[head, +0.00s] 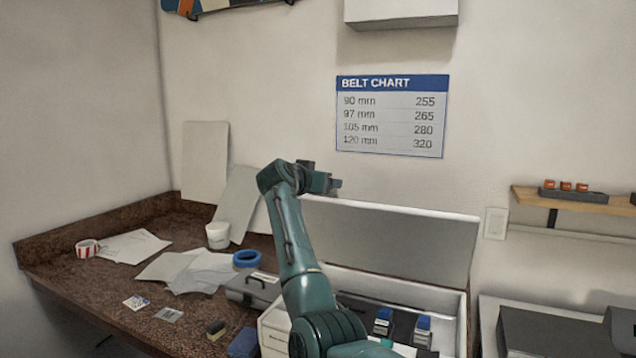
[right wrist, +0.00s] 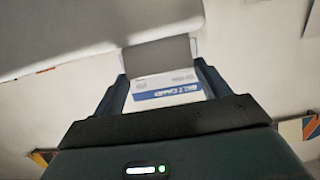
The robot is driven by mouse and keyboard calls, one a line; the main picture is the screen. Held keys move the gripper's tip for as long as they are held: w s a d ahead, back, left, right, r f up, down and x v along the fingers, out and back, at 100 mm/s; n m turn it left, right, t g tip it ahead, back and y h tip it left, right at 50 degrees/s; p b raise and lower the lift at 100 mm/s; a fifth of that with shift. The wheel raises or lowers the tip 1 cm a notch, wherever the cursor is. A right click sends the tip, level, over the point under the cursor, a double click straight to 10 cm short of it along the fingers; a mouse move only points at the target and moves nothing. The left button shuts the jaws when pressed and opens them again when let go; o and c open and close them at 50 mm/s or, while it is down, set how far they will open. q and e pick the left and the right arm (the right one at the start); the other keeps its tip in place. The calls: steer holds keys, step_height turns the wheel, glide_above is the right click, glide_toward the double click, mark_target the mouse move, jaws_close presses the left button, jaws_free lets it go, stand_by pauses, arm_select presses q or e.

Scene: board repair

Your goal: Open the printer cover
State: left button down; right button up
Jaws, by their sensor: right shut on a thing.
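The printer (head: 461,325) is a white box on the right end of the counter, with dark parts and blue tabs visible inside. Its cover (head: 400,240) is a light panel that stands raised at the back, leaving the inside exposed. My right gripper (head: 334,185) is at the cover's upper left edge. In the right wrist view, my right gripper (right wrist: 160,75) is shut on a grey tab (right wrist: 158,53) at the edge of the pale cover (right wrist: 90,35). My arm hides part of the printer's left side. My left gripper is not in view.
Left of the printer, the brown counter (head: 100,290) holds a grey case (head: 250,288), a blue tape ring (head: 247,258), a white cup (head: 218,235) and loose papers (head: 205,272). A wall shelf (head: 570,200) is at the right. The belt chart (head: 392,115) hangs above the cover.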

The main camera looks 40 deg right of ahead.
steer(key=shift+r, duration=0.4)
steer(key=o, duration=1)
steer(key=shift+a, duration=0.1)
steer(key=shift+o, duration=1.4)
steer(key=shift+s+a+r, duration=0.1)
steer(key=shift+a, duration=0.1)
steer(key=shift+o, duration=0.6)
steer(key=shift+d+f, duration=0.15)
steer(key=shift+f, duration=0.15)
arm_select(q)
steer(key=b, duration=0.2)
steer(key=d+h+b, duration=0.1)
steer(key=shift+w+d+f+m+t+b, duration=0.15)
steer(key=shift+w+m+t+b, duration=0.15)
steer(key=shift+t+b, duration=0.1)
arm_select(e)
steer(key=v, duration=1.3)
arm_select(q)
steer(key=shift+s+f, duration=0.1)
